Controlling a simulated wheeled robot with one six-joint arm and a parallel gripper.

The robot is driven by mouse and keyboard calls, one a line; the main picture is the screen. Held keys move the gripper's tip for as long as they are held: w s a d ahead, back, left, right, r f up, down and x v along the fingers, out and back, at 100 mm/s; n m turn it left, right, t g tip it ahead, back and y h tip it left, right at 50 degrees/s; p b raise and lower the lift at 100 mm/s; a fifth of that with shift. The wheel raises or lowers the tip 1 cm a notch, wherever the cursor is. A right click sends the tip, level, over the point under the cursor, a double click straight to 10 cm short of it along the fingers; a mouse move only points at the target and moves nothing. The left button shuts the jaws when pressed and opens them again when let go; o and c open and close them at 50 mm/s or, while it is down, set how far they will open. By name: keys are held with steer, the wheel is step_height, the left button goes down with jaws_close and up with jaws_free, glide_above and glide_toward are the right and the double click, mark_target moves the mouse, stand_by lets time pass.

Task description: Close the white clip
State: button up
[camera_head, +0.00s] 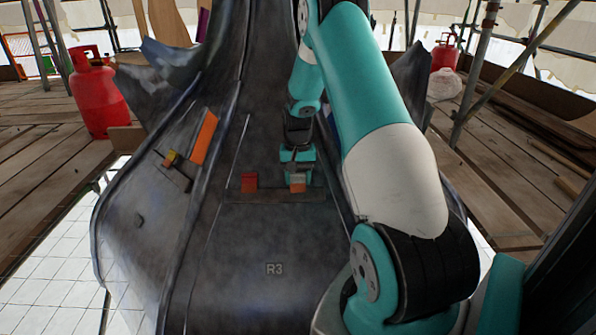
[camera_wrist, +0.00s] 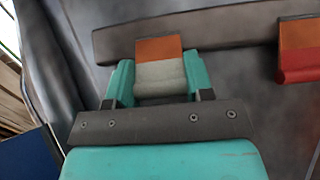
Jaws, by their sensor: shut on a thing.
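The white clip (camera_wrist: 160,76) is a small block with a pale lower part and an orange upper part. In the wrist view it sits between the two teal fingers of my gripper (camera_wrist: 160,90), which is shut on it. In the head view the white clip (camera_head: 298,184) shows just below my gripper (camera_head: 297,165), on the dark spire surface. The clip's sides are hidden by the fingers.
A red clip with an orange top (camera_head: 249,182) sits left of the white one on the same dark ledge (camera_head: 270,197). A yellow clip (camera_head: 171,158) and orange plate (camera_head: 205,137) lie on the left panel. Red gas cylinders (camera_head: 97,92) stand on the planks.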

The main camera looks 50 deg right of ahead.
steer(key=shift+w+d+y+p, duration=0.15)
steer(key=shift+y+p, duration=0.15)
steer(key=shift+p, duration=0.25)
steer(key=o, duration=0.9)
steer(key=r+p, duration=0.2)
steer(key=r, duration=0.3)
steer(key=w+d+r+p, duration=0.1)
steer(key=r+p, duration=0.2)
steer(key=r, duration=0.3)
steer(key=r+p, duration=0.3)
steer(key=r, duration=0.3)
steer(key=shift+w+d+r, duration=0.1)
steer(key=shift+w+d, duration=0.1)
steer(key=shift+d, duration=0.2)
